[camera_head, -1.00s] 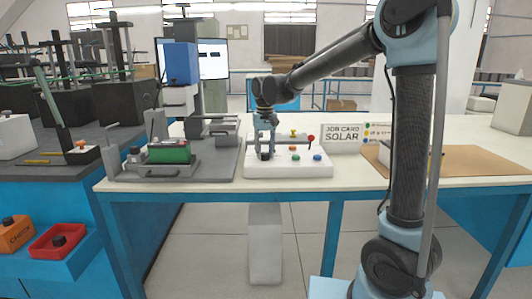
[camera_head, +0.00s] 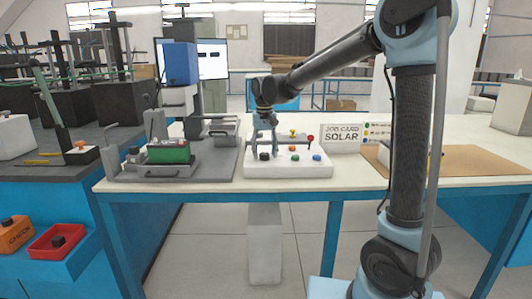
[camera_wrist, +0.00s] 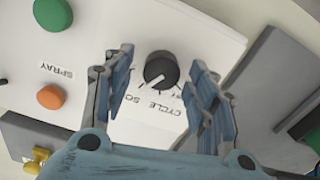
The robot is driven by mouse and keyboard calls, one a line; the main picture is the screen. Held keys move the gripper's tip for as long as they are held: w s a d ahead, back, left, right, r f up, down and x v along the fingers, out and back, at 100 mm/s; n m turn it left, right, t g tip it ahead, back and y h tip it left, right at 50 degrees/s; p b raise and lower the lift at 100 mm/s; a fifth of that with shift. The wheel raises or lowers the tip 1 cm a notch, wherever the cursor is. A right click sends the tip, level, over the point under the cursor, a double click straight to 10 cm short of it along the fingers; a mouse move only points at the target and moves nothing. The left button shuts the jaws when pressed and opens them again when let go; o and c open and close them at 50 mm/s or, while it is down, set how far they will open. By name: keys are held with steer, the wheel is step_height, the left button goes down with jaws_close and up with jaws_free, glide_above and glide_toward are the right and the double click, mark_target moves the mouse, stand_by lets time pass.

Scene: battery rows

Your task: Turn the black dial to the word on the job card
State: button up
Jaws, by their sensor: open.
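The black dial (camera_wrist: 161,70) sits on a white control panel (camera_wrist: 190,30). In the wrist view it has a pale pointer mark towards the lower left. Lettering beside it reads "CYCLE" and "SO", the rest hidden by a finger. My gripper (camera_wrist: 160,78) is open, its blue-grey fingers on either side of the dial with gaps between. In the head view the dial (camera_head: 264,156) is at the panel's front left, below my gripper (camera_head: 263,148). The job card (camera_head: 341,138) behind the panel to the right reads "SOLAR".
The panel also carries a green button (camera_wrist: 52,14), an orange button (camera_wrist: 50,97) by the word "SPRAY", a blue button (camera_head: 317,157) and a red-knobbed lever (camera_head: 310,140). A grey fixture with a green block (camera_head: 169,152) stands left. A brown mat (camera_head: 480,164) lies right.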

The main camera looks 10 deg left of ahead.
step_height(320, 180, up, 12)
stand_by(0.6)
step_height(320, 180, up, 5)
steer(key=m, duration=0.2)
glide_above(265, 153)
step_height(265, 153, down, 17)
steer(key=shift+s+f, duration=0.1)
stand_by(0.5)
steer(key=c, duration=1)
